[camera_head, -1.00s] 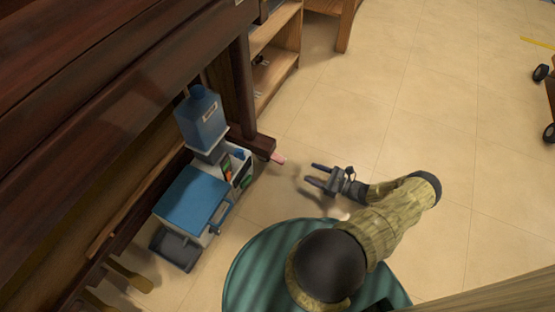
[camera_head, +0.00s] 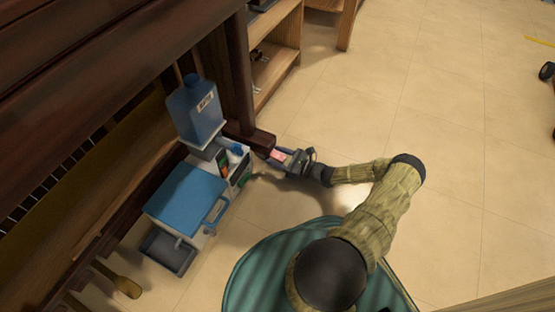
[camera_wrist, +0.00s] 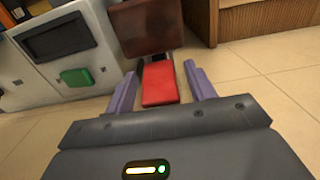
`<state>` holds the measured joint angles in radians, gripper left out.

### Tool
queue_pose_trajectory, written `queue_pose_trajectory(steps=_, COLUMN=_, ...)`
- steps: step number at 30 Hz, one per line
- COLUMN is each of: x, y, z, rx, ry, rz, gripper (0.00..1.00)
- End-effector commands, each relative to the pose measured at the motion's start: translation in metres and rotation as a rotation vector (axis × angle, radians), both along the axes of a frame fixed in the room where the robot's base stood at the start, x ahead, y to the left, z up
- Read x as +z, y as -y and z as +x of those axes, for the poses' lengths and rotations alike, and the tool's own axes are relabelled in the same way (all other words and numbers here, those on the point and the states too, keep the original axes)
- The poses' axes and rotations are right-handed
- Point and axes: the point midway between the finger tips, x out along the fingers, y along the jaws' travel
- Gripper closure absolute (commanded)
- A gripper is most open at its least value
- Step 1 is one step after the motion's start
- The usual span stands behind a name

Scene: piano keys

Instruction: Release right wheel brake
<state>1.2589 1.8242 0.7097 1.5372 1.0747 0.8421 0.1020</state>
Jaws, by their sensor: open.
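The right wheel brake shows as a red pedal (camera_wrist: 159,84) at the end of the piano's dark wooden foot (camera_wrist: 145,27) in the wrist view. In the head view the brake (camera_head: 279,155) looks pink and sits at the tip of the foot (camera_head: 250,138). My gripper (camera_head: 278,157) is at the brake, low near the floor. In the wrist view my gripper's two purple fingers (camera_wrist: 163,88) are apart, one on each side of the red pedal, with a gap visible on the right. Whether the left finger touches the pedal is unclear.
A wooden shelf (camera_head: 275,70) stands behind.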

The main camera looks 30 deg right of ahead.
Motion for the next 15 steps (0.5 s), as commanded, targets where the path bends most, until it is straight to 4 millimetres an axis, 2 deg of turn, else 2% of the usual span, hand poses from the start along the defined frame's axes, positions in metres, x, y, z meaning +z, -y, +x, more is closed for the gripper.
queue_pose_trajectory(steps=9, x=0.0010, y=-0.0016, z=0.0024, rx=0.000, ry=0.000, rz=0.000, gripper=0.47)
queue_pose_trajectory(steps=15, x=0.0008, y=-0.0015, z=0.0023, rx=0.000, ry=0.001, rz=-0.001, gripper=0.87)
